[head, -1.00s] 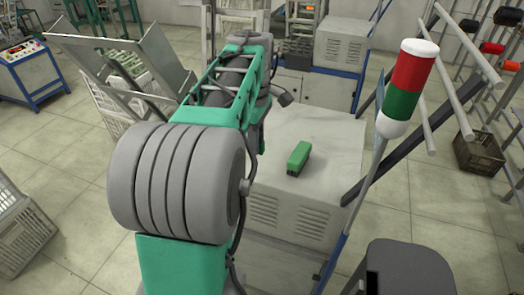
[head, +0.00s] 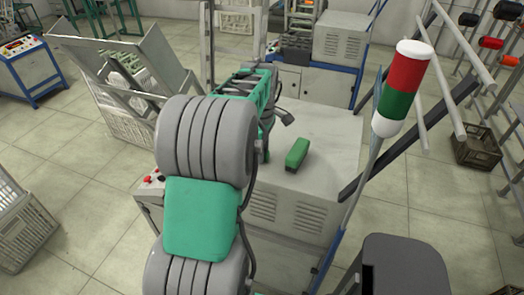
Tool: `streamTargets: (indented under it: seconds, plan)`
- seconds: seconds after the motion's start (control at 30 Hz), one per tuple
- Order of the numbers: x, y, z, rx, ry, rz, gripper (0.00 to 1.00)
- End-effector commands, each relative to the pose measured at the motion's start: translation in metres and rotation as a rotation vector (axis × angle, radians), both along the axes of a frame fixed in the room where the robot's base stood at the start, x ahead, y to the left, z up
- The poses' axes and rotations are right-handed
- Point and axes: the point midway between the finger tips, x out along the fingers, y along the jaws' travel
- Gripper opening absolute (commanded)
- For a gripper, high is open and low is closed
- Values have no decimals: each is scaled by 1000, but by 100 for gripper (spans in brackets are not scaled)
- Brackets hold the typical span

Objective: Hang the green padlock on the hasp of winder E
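A green block-shaped object with a dark underside (head: 297,153) lies on the light grey top of a machine cabinet (head: 335,140), just right of my arm. I cannot tell that it is a padlock; no shackle shows. No hasp and no letter E can be made out on the machines. My arm covers the left part of this cabinet.
A red, green and white signal light (head: 405,88) stands on a pole at right, beside sloping bars. A control panel with red buttons (head: 153,179) shows left of my arm. Crates (head: 22,225) stand at left, a brown crate (head: 477,148) at right. Floor between is clear.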

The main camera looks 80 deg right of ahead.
Motion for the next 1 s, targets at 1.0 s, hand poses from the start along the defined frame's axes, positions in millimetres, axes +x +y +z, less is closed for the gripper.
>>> streamTargets:
  seconds: [1.0]
  plan:
    - [0, -1, 114, -2, 0, 0, 41]
